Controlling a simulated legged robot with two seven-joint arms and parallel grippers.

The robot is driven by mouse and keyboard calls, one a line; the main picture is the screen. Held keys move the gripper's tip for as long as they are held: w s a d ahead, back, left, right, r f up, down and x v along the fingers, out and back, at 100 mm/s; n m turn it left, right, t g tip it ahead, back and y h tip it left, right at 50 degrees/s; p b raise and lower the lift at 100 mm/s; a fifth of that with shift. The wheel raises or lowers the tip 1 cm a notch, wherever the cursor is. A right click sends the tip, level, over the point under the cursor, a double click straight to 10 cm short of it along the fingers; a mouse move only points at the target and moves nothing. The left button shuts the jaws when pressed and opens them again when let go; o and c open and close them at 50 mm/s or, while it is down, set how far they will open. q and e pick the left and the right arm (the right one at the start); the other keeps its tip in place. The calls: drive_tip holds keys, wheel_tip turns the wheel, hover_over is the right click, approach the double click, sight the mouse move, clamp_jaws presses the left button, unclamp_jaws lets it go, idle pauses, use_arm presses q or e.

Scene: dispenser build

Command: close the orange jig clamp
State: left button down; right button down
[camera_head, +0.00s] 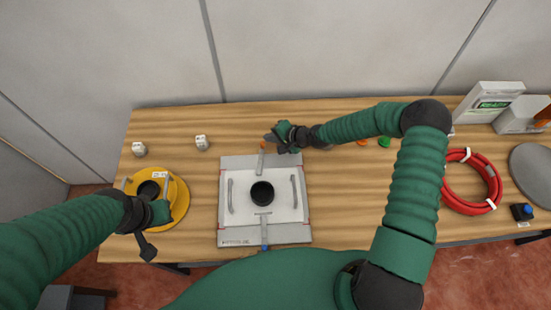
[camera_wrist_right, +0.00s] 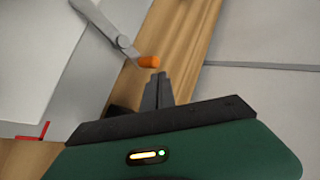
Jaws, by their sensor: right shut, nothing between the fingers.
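The orange jig clamp (camera_head: 263,150) is a grey lever with an orange tip at the far edge of the grey jig (camera_head: 231,163). In the right wrist view its orange tip (camera_wrist_right: 148,61) lies just beyond my fingertips, with the lever (camera_wrist_right: 118,32) running to the upper left. My right gripper (camera_head: 270,138) is shut and empty, close beside the orange tip; its fingers (camera_wrist_right: 158,83) show together in the wrist view. I cannot tell whether they touch the tip. My left gripper (camera_head: 148,251) is by the front of the yellow round fixture (camera_head: 180,208); its finger opening is unclear.
The jig holds a white plate (camera_head: 240,210) with two handles and a black cup (camera_head: 262,192). A blue-tipped clamp (camera_head: 264,233) is at its near edge. White blocks (camera_head: 202,142) stand back left. A red hose coil (camera_head: 451,198) lies right.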

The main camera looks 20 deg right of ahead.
idle(0.3)
drive_tip(key=v, duration=1.7)
drive_tip(key=shift+d+f, duration=0.1)
drive_tip(key=shift+f, duration=0.1)
